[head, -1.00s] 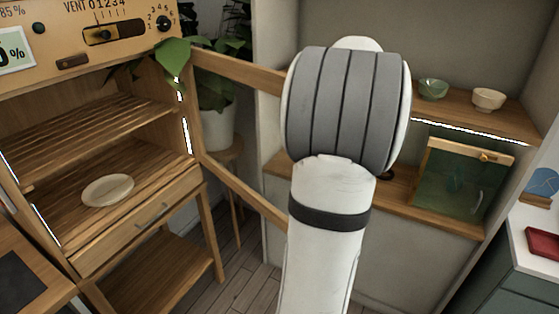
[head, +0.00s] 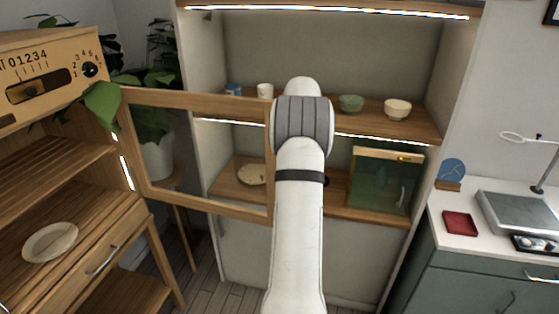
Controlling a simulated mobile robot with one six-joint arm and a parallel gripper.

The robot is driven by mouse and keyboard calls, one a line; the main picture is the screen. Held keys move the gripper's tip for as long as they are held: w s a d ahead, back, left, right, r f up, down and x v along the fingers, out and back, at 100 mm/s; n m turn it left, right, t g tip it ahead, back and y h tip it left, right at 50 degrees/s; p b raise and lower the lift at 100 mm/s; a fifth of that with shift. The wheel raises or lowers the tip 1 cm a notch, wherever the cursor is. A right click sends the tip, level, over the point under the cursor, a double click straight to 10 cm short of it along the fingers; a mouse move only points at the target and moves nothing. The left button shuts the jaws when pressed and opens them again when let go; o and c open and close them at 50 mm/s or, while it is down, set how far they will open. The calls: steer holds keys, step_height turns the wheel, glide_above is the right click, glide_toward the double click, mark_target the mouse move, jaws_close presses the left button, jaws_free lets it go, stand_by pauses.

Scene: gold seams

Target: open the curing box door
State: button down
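The curing box (head: 38,72) is a wooden cabinet at the left, with a control panel on top and slatted shelves inside. Its door (head: 200,104), a wooden frame with a clear pane, stands swung wide open to the right of the box. A pale plate (head: 50,242) lies on the lower shelf. My white and grey arm rises in the middle of the view, in front of the door's free edge. My gripper is hidden behind the arm, so its hold on the door cannot be seen.
A shelf unit (head: 430,120) behind holds a green bowl (head: 351,103), a cream bowl (head: 397,110) and a green glass case (head: 385,180). A plant (head: 155,130) stands behind the door. A counter (head: 440,205) with a red tray (head: 460,223) is at the right.

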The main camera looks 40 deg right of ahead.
steer(key=shift+d, duration=0.15)
steer(key=c, duration=1.5)
jaws_free()
steer(key=v, duration=0.7)
steer(key=shift+r, duration=0.45)
steer(key=shift+d, duration=0.1)
